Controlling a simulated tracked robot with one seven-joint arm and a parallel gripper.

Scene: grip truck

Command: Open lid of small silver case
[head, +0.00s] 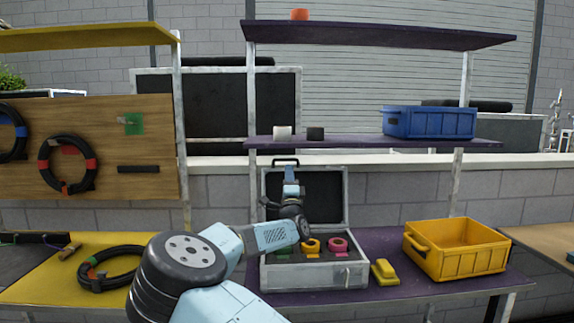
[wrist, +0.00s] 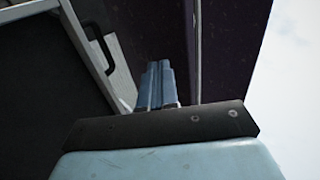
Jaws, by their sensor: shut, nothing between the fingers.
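The small silver case (head: 318,277) sits on the lower purple shelf. Its lid (head: 331,187) stands open, roughly upright, at the back, with a dark inner face and a black handle (head: 285,162) on its top edge. Colored tape rolls show inside the case, one yellow (head: 311,246) and one pink (head: 338,245). My gripper (head: 290,173) points upward in front of the lid's left part, near the handle. In the wrist view its fingers (wrist: 155,75) are together and empty. The lid (wrist: 45,80) and handle (wrist: 98,45) show to their left. I cannot tell whether they touch the lid.
A yellow object (head: 384,272) and a yellow crate (head: 456,250) are right of the case. The middle purple shelf (head: 370,142) is above, holding a blue crate (head: 428,122) and two small rolls. A coiled cable (head: 112,268) lies on the yellow shelf at left.

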